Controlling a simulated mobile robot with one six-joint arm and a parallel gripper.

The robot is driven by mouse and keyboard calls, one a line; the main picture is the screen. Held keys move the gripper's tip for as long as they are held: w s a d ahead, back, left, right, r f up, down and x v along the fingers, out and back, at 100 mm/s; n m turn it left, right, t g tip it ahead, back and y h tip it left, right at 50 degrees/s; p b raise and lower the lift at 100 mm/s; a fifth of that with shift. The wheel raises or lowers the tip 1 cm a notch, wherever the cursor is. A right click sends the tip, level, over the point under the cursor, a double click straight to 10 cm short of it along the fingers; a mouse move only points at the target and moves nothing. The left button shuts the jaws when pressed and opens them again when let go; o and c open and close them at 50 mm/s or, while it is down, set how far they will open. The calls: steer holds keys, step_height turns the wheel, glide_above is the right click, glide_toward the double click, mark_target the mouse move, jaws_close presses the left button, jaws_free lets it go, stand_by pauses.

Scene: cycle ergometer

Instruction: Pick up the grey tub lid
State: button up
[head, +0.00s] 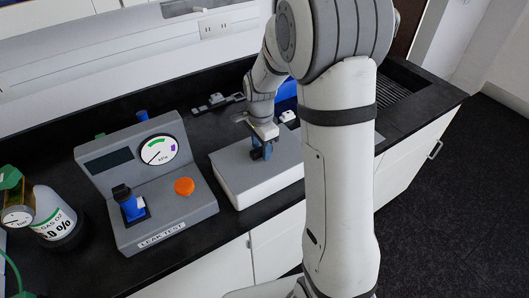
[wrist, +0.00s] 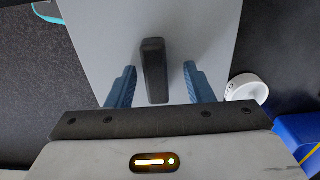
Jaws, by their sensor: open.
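The grey tub lid (head: 232,166) lies flat on a white tub (head: 262,188) on the black counter. In the wrist view the lid (wrist: 205,28) fills the upper middle, with a dark upright handle (wrist: 154,70) on it. My gripper (head: 262,150) is over the lid, pointing down. In the wrist view its two blue fingers (wrist: 160,80) are open, one on each side of the handle, with a visible gap on both sides. The handle is hidden behind my gripper in the head view.
A grey leak test box (head: 165,225) with a gauge and an orange knob (head: 184,187) stands left of the tub. A gas bottle (head: 57,222) is at far left. A white round object (wrist: 246,88) and a blue object (wrist: 300,135) lie beside the tub.

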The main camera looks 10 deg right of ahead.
steer(key=shift+c, duration=0.2)
jaws_close()
steer(key=shift+r, duration=0.1)
